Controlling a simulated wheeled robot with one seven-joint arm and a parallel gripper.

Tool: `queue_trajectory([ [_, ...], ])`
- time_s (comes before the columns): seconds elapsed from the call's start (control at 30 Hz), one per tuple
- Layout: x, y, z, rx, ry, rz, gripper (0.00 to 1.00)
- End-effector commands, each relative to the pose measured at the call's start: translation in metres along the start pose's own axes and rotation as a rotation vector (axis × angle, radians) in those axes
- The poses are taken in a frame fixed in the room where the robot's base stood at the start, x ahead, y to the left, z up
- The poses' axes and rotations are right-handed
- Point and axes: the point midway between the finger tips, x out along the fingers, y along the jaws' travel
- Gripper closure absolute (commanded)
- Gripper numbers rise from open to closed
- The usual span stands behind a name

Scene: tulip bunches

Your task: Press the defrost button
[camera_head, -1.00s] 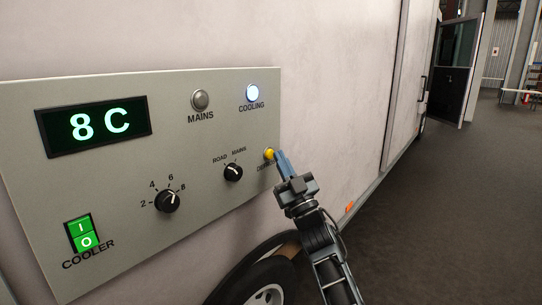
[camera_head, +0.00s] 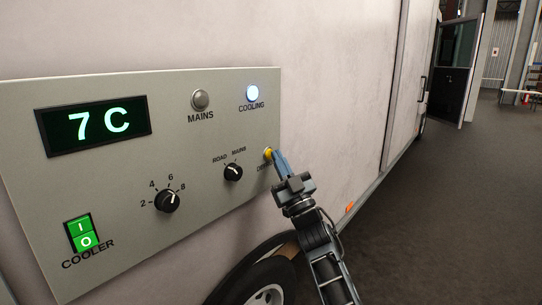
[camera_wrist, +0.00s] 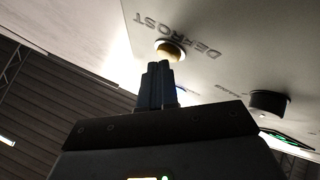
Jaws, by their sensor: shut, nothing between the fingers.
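The yellow defrost button (camera_head: 267,153) sits near the right edge of the grey control panel (camera_head: 110,190). In the wrist view the button (camera_wrist: 171,50) shows beside the DEFROST label (camera_wrist: 190,35). My gripper (camera_head: 276,153) is shut and empty, with its blue fingertips at the button, partly covering it and its label in the head view. In the wrist view the fingertips (camera_wrist: 158,66) are right at the button's face; I cannot tell whether they touch it. The display (camera_head: 95,124) reads 7 C.
The cooling lamp (camera_head: 252,93) is lit white and the mains lamp (camera_head: 200,99) is grey. A selector knob (camera_head: 233,172), a numbered dial (camera_head: 167,201) and a lit green cooler switch (camera_head: 82,234) are on the panel. Floor (camera_head: 440,220) to the right is clear.

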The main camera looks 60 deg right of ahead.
Motion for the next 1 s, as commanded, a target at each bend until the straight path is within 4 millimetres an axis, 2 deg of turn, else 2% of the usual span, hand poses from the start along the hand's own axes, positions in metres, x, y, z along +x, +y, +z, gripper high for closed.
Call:
queue_trajectory([
  [0.53,0.002,-0.001,0.001,0.0,0.0,0.0,1.0],
  [1.0,-0.01,0.007,-0.007,0.0,0.0,0.0,1.0],
])
